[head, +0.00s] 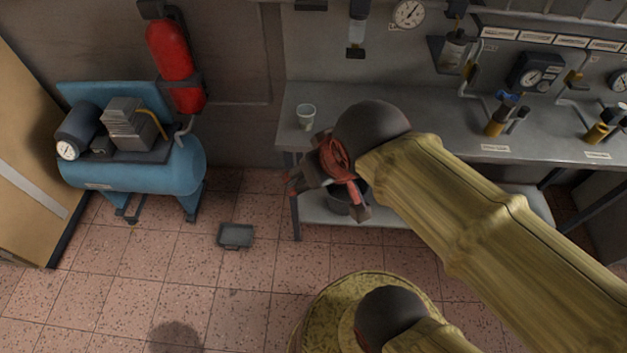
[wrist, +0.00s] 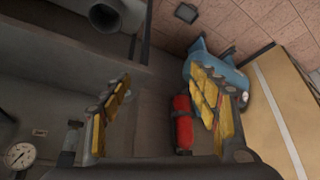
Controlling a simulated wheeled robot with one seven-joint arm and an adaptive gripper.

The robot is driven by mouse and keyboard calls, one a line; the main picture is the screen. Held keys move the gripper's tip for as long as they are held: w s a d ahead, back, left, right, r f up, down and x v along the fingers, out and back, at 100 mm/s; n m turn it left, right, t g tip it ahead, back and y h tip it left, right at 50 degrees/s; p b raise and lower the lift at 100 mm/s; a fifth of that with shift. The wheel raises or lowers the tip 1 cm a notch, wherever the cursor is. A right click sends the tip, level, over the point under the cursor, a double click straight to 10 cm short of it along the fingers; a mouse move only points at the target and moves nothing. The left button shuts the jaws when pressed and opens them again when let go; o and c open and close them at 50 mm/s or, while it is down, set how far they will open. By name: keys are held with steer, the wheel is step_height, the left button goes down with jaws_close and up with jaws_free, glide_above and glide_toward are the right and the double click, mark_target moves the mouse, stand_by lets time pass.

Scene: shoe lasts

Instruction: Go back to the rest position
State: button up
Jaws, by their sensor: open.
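My gripper (head: 325,180) shows in the head view at the end of my sleeved arm, by the left front corner of the workbench, partly hidden by the dark wrist joint. In the wrist view my gripper (wrist: 160,108) has its two yellow-padded fingers wide apart. Nothing is held between them. The red fire extinguisher (wrist: 181,122) shows in the background between the fingers.
A grey bench (head: 440,127) bears a pale cup (head: 306,116), just left of my wrist, and gauges. A dark pot (head: 345,203) sits on its lower shelf. A blue compressor (head: 180,165) stands left. A small grey tray (head: 235,236) lies on otherwise clear floor.

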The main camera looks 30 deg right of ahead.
steer(key=shift+s+a, duration=0.65)
steer(key=shift+s, duration=0.35)
stand_by(0.5)
